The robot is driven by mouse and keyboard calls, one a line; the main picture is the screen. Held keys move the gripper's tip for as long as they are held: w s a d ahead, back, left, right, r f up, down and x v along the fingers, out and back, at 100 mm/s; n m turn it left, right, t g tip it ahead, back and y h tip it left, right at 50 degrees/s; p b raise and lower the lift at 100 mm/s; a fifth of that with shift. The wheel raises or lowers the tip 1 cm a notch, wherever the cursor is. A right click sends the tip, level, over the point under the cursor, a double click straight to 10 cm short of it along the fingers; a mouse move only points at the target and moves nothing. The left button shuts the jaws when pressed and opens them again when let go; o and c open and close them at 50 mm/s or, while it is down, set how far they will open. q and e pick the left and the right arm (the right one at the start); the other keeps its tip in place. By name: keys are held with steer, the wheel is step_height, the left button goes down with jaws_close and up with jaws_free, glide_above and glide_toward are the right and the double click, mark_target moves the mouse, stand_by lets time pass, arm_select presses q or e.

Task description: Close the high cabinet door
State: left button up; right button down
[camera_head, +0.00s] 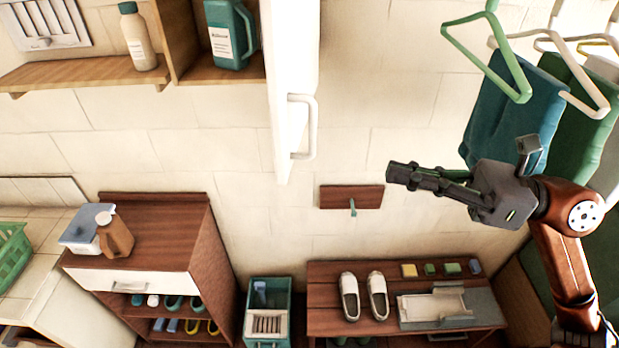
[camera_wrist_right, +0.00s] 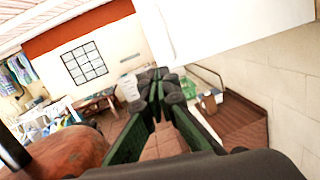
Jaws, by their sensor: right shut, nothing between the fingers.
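The white cabinet door (camera_head: 292,70) stands open at the top middle of the head view, seen nearly edge-on and jutting out from the wooden cabinet (camera_head: 175,40). Its white bar handle (camera_head: 312,126) is on its right face, near the lower end. My right gripper (camera_head: 391,173) is shut and empty, to the right of the door and a little lower in the picture, apart from the handle. In the right wrist view the shut fingertips (camera_wrist_right: 158,76) lie below a large white panel (camera_wrist_right: 225,28), which looks like the door. My left gripper is not in view.
A white bottle (camera_head: 138,35) and a teal jug (camera_head: 230,35) stand on the cabinet's shelves. Hangers with towels (camera_head: 510,105) hang at the right, close to my right arm. A small wall hook board (camera_head: 350,196) and a bench with shoes (camera_head: 330,272) are below.

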mark_target(286, 172)
steer(key=shift+n+g+h, duration=0.3)
steer(key=shift+n+h, duration=0.3)
steer(key=a+p, duration=0.2)
steer(key=a, duration=0.2)
steer(key=a+p, duration=0.2)
steer(key=a, duration=0.3)
steer(key=w+a+p, duration=0.1)
steer(key=a+p, duration=0.1)
steer(key=a, duration=0.2)
steer(key=shift+a+f, duration=0.25)
steer(key=shift+f, duration=0.1)
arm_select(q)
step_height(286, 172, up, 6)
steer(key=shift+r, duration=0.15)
arm_select(e)
steer(key=shift+a+f, duration=0.1)
steer(key=shift+a, duration=0.25)
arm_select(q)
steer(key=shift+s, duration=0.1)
arm_select(e)
steer(key=shift+d, duration=0.1)
steer(key=shift+w, duration=0.1)
